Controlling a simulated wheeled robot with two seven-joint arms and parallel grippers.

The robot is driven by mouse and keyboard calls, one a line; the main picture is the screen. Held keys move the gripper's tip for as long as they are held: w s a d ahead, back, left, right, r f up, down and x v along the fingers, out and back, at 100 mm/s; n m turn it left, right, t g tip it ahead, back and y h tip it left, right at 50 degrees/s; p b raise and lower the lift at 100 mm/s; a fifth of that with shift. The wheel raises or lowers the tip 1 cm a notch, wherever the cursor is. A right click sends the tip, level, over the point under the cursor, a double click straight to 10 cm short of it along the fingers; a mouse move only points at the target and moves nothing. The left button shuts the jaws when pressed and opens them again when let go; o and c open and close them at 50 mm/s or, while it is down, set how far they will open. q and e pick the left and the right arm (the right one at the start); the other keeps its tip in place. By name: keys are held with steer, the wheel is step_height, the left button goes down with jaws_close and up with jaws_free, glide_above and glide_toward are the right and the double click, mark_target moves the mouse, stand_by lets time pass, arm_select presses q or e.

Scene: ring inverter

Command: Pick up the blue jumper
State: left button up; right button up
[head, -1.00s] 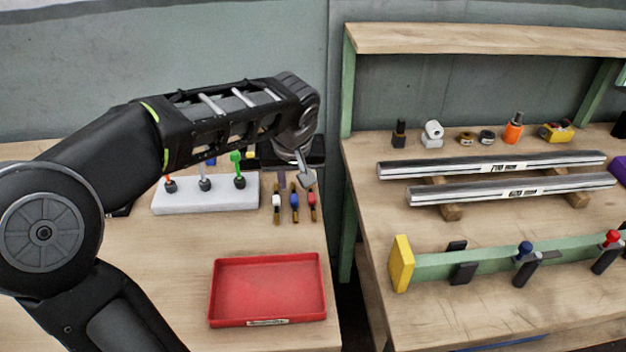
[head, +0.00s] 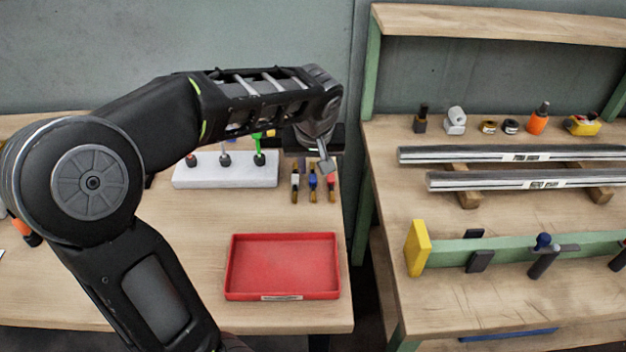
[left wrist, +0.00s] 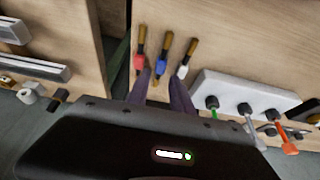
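The blue jumper (head: 313,181) lies on the left table between a white jumper (head: 295,182) and a red jumper (head: 331,182). In the left wrist view the blue jumper (left wrist: 160,65) lies just beyond and between my two fingertips, with the red jumper (left wrist: 139,62) and the white jumper (left wrist: 183,72) on either side. My left gripper (head: 325,163) is over the back part of the jumper row. Its fingers (left wrist: 161,78) are apart with nothing held between them. In the head view the arm hides part of the gripper. My right gripper is in neither view.
A white block (head: 225,175) with several upright tools stands left of the jumpers. A red tray (head: 283,265) lies in front, with bare table between. A gap separates this table from the right workbench, which holds metal bars (head: 520,180) and a green rail (head: 500,252).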

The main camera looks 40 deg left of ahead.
mark_target(313, 176)
arm_select(q)
steer(key=x, duration=0.5)
stand_by(0.5)
jaws_close()
